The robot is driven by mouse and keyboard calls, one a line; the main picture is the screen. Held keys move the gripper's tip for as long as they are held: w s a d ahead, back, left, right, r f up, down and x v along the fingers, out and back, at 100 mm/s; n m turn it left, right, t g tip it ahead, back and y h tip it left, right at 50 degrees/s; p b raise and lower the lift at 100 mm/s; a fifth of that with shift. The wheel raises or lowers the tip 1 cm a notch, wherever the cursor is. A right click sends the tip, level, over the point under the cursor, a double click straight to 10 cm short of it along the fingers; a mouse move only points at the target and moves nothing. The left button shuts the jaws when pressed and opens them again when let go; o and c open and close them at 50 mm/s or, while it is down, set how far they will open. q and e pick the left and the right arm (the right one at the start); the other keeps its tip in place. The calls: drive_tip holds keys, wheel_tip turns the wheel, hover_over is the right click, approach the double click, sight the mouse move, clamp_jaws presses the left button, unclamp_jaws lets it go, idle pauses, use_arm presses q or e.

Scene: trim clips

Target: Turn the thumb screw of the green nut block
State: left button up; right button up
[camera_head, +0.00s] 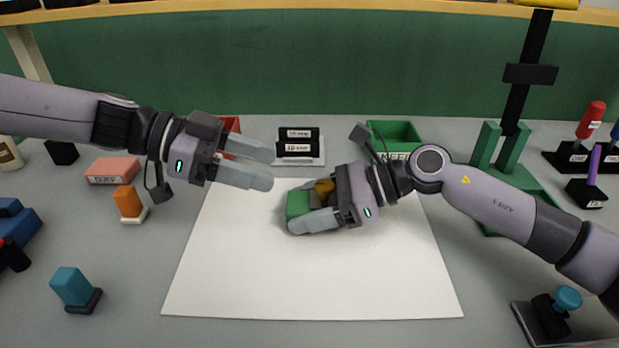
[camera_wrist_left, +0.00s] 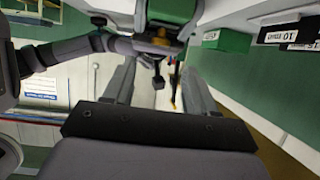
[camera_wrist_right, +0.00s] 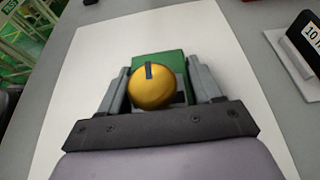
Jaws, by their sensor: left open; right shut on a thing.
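The green nut block (camera_head: 297,203) is on the white sheet in the head view. My right gripper (camera_head: 318,206) is shut on it, with one finger along each side. In the right wrist view the block (camera_wrist_right: 160,65) sits between the fingers of the right gripper (camera_wrist_right: 160,85). The yellow-orange thumb screw (camera_wrist_right: 152,90) faces that camera and has a dark mark pointing up. It also shows in the head view (camera_head: 325,187), partly hidden by the gripper. My left gripper (camera_head: 258,165) is open and empty, above and to the left of the block.
Behind the sheet (camera_head: 240,280) stand a red bin (camera_head: 230,130), a black label stand (camera_head: 298,147) and a green bin (camera_head: 395,135). A pink block (camera_head: 113,170) and an orange clip (camera_head: 128,201) lie left. The sheet's front is clear.

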sight(322, 184)
use_arm(q)
drive_tip(key=x, duration=0.8)
drive_tip(key=shift+d, duration=0.15)
drive_tip(key=c, duration=1)
